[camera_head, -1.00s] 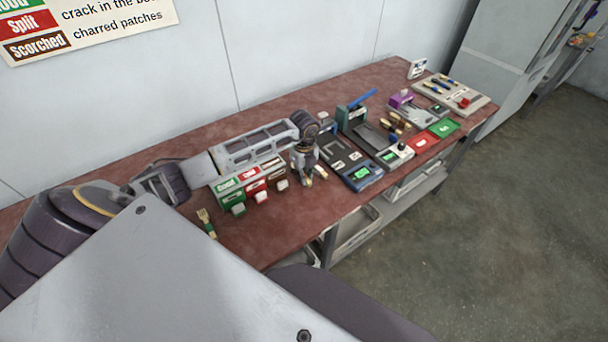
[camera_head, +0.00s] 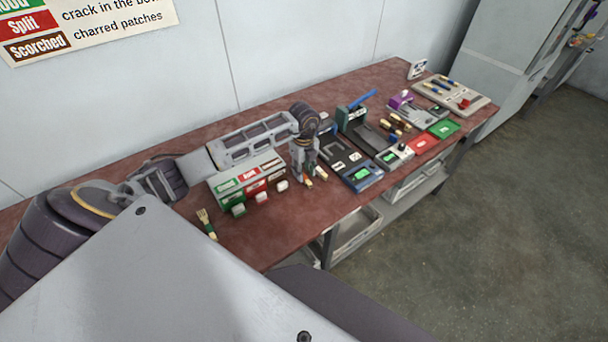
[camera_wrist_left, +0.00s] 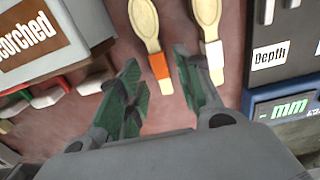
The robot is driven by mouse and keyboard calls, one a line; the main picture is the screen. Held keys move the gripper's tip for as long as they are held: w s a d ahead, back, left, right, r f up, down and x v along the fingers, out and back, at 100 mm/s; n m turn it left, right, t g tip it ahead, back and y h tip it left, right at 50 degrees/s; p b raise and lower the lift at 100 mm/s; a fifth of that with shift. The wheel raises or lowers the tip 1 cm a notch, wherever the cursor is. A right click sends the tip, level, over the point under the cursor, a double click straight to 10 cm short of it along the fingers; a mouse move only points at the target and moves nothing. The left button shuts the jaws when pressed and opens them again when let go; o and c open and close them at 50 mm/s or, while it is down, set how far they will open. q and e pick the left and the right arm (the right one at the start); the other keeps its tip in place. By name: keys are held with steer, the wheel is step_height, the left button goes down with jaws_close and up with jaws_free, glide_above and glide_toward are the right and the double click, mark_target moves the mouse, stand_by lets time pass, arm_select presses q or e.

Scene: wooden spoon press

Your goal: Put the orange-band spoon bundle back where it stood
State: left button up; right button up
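The orange-band spoon bundle (camera_wrist_left: 149,30) lies on the red-brown bench top in the left wrist view. Its orange band and handle end show between the fingers of my left gripper (camera_wrist_left: 157,62). The fingers are apart, with gaps on both sides of the handle. In the head view my left gripper (camera_head: 304,178) points down at the bench, beside the orange band (camera_head: 309,182). A white-band spoon bundle (camera_wrist_left: 208,14) lies just right of it, close to the right finger. My right gripper is out of view.
A sorting box with Good, Split and Scorched labels (camera_head: 247,182) stands left of the gripper. A dark depth gauge with an "mm" display (camera_wrist_left: 293,107) stands close on the right. Another spoon (camera_head: 206,222) lies near the front-left edge. Further devices fill the bench's right.

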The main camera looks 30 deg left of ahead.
arm_select(q)
step_height(320, 180, up, 9)
steer(key=shift+r, duration=0.15)
stand_by(0.4)
